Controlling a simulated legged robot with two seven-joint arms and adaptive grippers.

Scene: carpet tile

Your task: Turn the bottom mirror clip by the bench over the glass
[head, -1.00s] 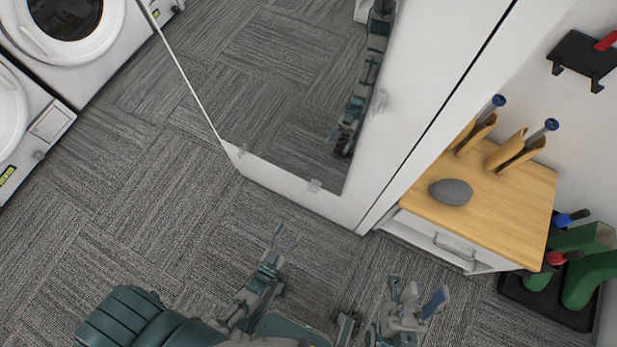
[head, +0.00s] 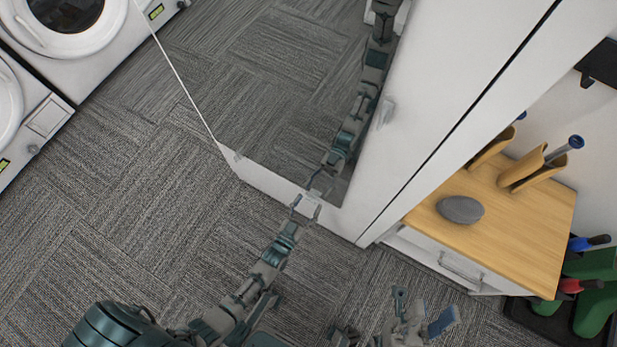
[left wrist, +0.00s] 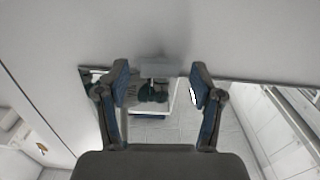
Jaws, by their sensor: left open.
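The mirror (head: 270,100) is set in a white panel that stands on the carpet. The bottom mirror clip nearer the bench (left wrist: 160,72) is a pale, translucent piece at the mirror's edge in the left wrist view, between my fingertips with gaps at its sides. My left gripper (head: 307,206) is open at the mirror's lower edge; it also shows in the left wrist view (left wrist: 162,85). In the head view it largely hides this clip. Another clip (head: 238,155) sits at the lower left corner. My right gripper (head: 421,312) is open and empty, low and away from the panel.
A wooden-topped bench (head: 500,225) with a grey oval object (head: 460,209) stands right of the panel. Green boots (head: 595,290) stand beyond it. White washers (head: 25,110) are at the left. The carpet between is clear.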

